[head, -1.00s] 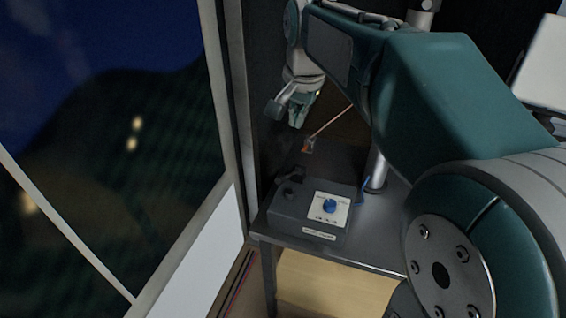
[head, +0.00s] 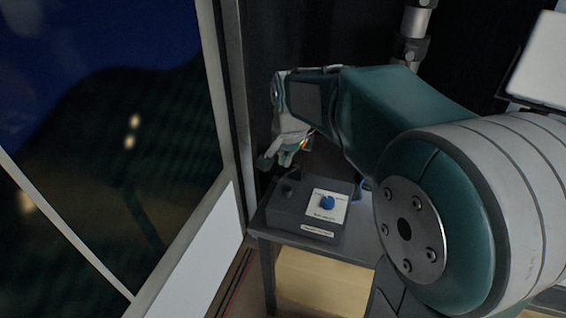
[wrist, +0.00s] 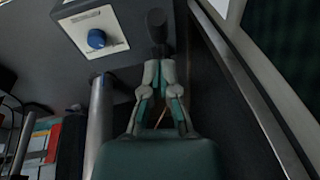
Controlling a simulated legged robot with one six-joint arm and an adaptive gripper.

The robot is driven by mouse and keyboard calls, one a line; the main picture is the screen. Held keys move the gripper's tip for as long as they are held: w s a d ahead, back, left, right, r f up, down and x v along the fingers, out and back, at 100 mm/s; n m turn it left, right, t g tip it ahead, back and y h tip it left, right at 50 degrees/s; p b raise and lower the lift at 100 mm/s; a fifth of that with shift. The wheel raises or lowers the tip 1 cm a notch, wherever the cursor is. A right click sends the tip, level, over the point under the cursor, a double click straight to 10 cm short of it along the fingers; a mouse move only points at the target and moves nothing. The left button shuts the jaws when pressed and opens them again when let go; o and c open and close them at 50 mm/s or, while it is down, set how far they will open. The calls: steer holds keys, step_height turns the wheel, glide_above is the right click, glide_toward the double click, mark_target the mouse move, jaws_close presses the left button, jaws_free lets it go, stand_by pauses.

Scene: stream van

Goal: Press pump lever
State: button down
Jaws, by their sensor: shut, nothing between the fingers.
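The pump unit is a dark grey box (head: 303,235) on a small grey table in the head view, with a white label panel and a blue knob (head: 327,202). A short black lever (head: 289,188) stands up at its left rear. In the wrist view the black lever (wrist: 157,28) is just ahead of the fingertips, and the blue knob (wrist: 97,39) is to their left. My gripper (head: 285,162) is shut and empty, pointing down just above the lever. Whether the fingertips touch the lever cannot be told. My gripper also shows in the wrist view (wrist: 159,66).
The grey table (head: 358,248) carries the box. A pale van wall or door frame (head: 232,120) stands close on the left, with a dark window beyond it. In the wrist view a metal post (wrist: 99,120) and coloured items (wrist: 40,140) are at the left.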

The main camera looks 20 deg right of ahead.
steer(key=shift+s+a+f, duration=0.2)
steer(key=shift+a+f, duration=0.15)
steer(key=shift+f, duration=0.15)
